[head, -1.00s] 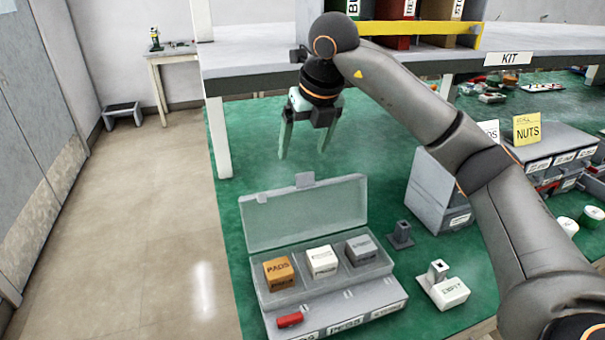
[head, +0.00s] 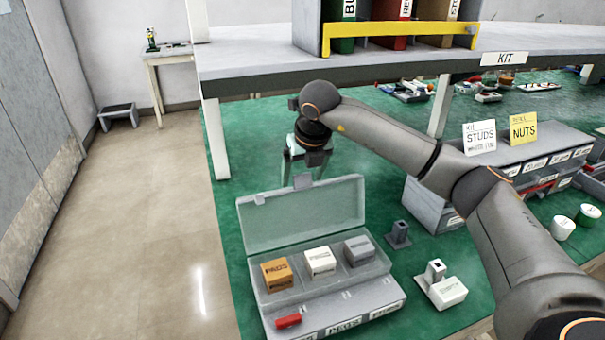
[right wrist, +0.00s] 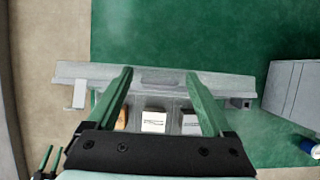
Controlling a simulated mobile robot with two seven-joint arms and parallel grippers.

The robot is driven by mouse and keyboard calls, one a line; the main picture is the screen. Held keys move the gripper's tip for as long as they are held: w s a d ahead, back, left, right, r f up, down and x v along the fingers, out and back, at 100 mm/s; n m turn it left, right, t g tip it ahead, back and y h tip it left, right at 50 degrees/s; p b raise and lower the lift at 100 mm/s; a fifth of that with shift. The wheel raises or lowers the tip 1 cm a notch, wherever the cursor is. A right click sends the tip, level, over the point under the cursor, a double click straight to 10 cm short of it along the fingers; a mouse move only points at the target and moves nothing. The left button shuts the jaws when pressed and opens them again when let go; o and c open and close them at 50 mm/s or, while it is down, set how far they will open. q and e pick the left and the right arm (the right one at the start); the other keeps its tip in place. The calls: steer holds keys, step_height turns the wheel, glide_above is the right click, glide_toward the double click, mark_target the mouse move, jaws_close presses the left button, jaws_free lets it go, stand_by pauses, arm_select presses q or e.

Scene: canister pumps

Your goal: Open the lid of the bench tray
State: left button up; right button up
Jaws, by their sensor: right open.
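The bench tray (head: 343,308) is a grey box on the green bench top, with its translucent lid (head: 303,215) standing up and open at the back. Inside are an orange box (head: 278,274), a white box (head: 320,261) and a grey box (head: 358,251) in separate compartments. My right gripper (head: 302,180) is open and empty, just behind the lid's upper edge; the lid hides part of its fingertips. In the right wrist view the open fingers (right wrist: 160,82) straddle the middle of the lid's edge (right wrist: 225,85).
A red piece (head: 288,321) lies on the tray's front ledge. Small grey fixtures (head: 398,236) and a white-topped block (head: 448,292) stand to its right. Grey drawers (head: 437,212) with cards are farther right. A shelf (head: 400,66) spans the back.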

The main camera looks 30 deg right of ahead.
steer(key=shift+f, duration=0.1)
jaws_close()
stand_by(0.7)
stand_by(0.3)
